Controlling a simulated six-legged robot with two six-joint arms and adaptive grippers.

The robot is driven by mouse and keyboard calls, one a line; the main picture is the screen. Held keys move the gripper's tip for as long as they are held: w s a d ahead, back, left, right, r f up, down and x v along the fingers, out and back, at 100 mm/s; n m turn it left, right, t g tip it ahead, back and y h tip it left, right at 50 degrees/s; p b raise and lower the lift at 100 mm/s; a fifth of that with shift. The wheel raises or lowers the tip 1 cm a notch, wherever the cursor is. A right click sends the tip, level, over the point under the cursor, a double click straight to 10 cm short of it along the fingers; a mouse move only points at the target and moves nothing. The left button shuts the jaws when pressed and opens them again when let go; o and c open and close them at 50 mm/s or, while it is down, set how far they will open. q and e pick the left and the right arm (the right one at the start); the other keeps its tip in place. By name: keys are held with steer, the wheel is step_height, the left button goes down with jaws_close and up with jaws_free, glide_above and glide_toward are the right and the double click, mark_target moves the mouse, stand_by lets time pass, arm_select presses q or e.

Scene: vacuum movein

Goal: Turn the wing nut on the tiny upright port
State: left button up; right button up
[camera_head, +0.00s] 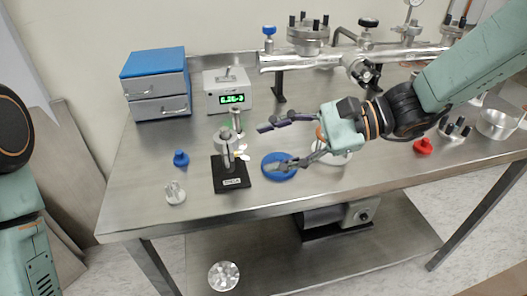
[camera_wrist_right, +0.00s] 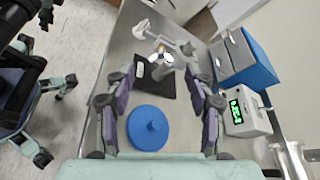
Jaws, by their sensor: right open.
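The tiny upright port (camera_head: 227,158) is a slim metal post on a black base plate (camera_head: 231,182) near the table's left front. Small bright metal parts, apparently the clamp and wing nut (camera_head: 241,150), stick out at its side; their exact shape is too small to tell. In the right wrist view the port (camera_wrist_right: 161,58) stands beyond my fingertips. My right gripper (camera_head: 268,147) is open and empty, to the right of the port and apart from it, with its fingers pointing left. Its two fingers also frame the right wrist view (camera_wrist_right: 162,78). My left gripper is out of view.
A blue stopper (camera_head: 181,158) and a small clear-topped fitting (camera_head: 175,192) stand left of the port. A drawer box (camera_head: 157,86), a gauge with green digits (camera_head: 229,98) and a metal pipe assembly (camera_head: 330,60) line the back.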

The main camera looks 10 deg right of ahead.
mark_target(243, 153)
steer(key=shift+w+a+f, duration=0.1)
steer(key=shift+a+f, duration=0.15)
steer(key=shift+a, duration=0.4)
steer(key=shift+w+a+f+b, duration=0.1)
steer(key=shift+w+a+b, duration=0.15)
steer(key=shift+a+b, duration=0.15)
steer(key=shift+s, duration=0.1)
